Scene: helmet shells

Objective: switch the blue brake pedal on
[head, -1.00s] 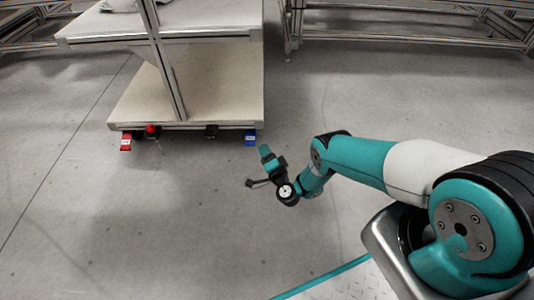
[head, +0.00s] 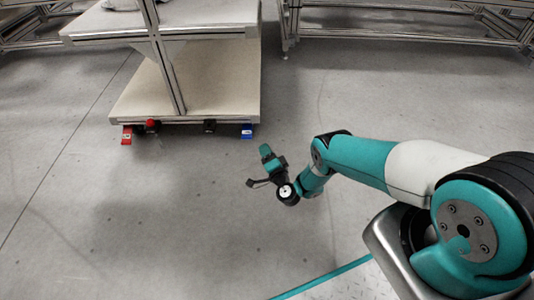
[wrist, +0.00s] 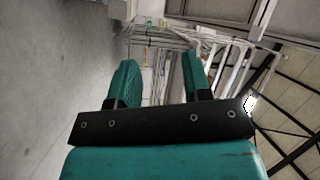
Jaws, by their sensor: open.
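The blue brake pedal (head: 247,132) sticks out at the right end of the cart's (head: 190,95) near lower edge, close to the floor. It is small, and its exact tilt is hard to tell. My gripper (head: 266,152) is in the air to the right of and nearer than the pedal, apart from it. In the wrist view my gripper (wrist: 160,85) has its two teal fingers apart with nothing between them. The pedal is not seen in the wrist view.
A red pedal (head: 127,135) and a red knob (head: 151,124) are at the left end of the same cart edge. A metal frame post (head: 165,60) rises from the cart. Open grey floor (head: 150,220) lies in front. Metal racks (head: 400,38) stand behind.

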